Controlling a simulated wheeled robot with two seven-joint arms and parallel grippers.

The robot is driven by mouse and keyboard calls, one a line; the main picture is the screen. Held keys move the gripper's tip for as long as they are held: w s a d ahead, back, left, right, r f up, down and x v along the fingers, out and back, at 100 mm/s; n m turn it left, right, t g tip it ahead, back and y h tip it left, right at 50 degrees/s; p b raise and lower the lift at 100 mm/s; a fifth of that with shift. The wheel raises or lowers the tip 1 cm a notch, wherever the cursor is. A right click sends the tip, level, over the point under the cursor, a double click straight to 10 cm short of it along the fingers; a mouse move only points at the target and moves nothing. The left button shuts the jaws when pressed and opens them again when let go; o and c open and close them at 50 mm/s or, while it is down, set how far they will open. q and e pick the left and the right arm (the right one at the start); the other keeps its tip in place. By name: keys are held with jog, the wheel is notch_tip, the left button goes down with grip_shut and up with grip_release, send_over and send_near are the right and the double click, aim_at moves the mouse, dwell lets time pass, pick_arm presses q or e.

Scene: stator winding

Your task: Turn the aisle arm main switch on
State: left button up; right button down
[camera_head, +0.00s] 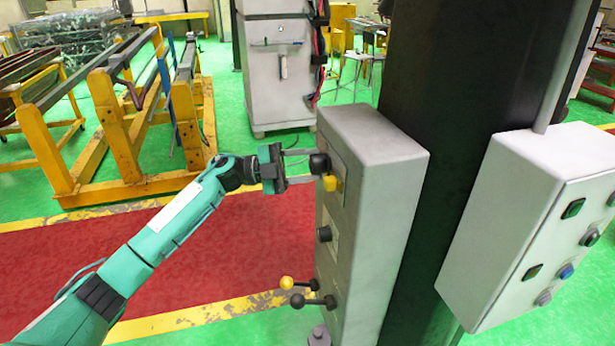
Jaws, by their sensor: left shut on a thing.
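A tall grey switch box (385,215) stands right of centre, with its switch side facing left. Near its top is a black rotary knob (320,163) with a yellow part (332,184) just below it. A second black knob (324,234) sits mid-height. Lower down are a lever with a yellow ball (286,283) and one with a black ball (297,301). My left gripper (309,166) reaches in from the left, its two thin fingers at the top black knob and shut on it. The exact contact is small and partly hidden. My right gripper is out of view.
A dark column (445,90) stands behind the switch box. A second grey box with buttons (505,225) is at the right. A yellow rack (110,130) stands at the left, and a grey cabinet (280,85) behind. The red floor lane (230,250) is clear.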

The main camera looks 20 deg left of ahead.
pick_arm(q)
jog(key=m+y+b, duration=0.1)
jog(key=m+b, duration=0.2)
jog(key=m, duration=0.1)
jog(key=shift+m+g, duration=0.3)
jog(key=shift+r+m+y+b, duration=0.1)
jog(key=shift+m+y+b, duration=0.55)
jog(key=shift+m, duration=0.75)
jog(key=o, duration=1)
jog(key=shift+c, duration=0.2)
jog(key=shift+r, duration=0.1)
jog(key=shift+a, duration=0.1)
